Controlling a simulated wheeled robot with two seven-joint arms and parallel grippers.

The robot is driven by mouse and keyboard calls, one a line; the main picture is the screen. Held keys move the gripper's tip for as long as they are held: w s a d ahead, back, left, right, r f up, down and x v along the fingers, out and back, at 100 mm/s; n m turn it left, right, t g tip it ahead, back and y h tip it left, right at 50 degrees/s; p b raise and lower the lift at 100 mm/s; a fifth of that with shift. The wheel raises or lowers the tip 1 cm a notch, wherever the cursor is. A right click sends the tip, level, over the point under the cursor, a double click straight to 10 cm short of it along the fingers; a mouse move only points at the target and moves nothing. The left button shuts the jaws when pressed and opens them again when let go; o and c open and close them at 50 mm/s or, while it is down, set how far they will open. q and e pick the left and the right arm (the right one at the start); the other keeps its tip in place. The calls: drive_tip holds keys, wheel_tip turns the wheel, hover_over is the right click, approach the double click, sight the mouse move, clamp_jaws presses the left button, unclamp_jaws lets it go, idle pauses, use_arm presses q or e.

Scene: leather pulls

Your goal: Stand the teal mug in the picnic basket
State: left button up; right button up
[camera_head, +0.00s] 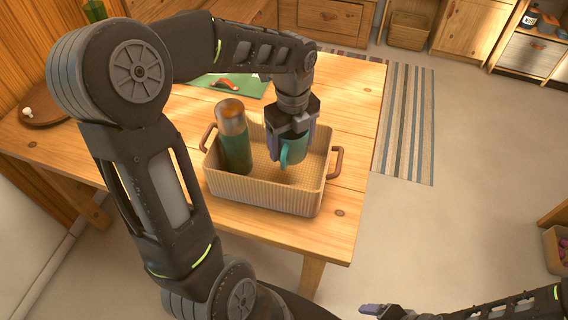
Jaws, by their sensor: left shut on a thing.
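The teal mug (293,152) is upright in my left gripper (291,134), which is shut on it from above. The mug's handle faces left toward the camera. The mug is over or inside the right part of the picnic basket (262,194), a pale ribbed box with brown side handles, on the wooden table. I cannot tell whether the mug's base touches the basket floor. A green flask (235,147) with an orange-brown top stands in the left part of the basket. At the lower edge, part of my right gripper (376,309) shows; its jaw opening is unclear.
The table (340,100) has bare wood right of the basket. A green mat (228,86) with an orange-handled tool lies behind it. A round brown board (42,110) is at the far left. A striped rug (405,125) and cabinets lie beyond.

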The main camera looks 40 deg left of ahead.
use_arm(q)
drive_tip(key=shift+w+f, duration=0.1)
hover_over(291, 178)
drive_tip(key=shift+a+f, duration=0.1)
drive_tip(key=shift+f, duration=2.95)
drive_tip(key=shift+f, duration=1.9)
drive_tip(key=shift+f, duration=0.2)
drive_tip(key=o, duration=1.7)
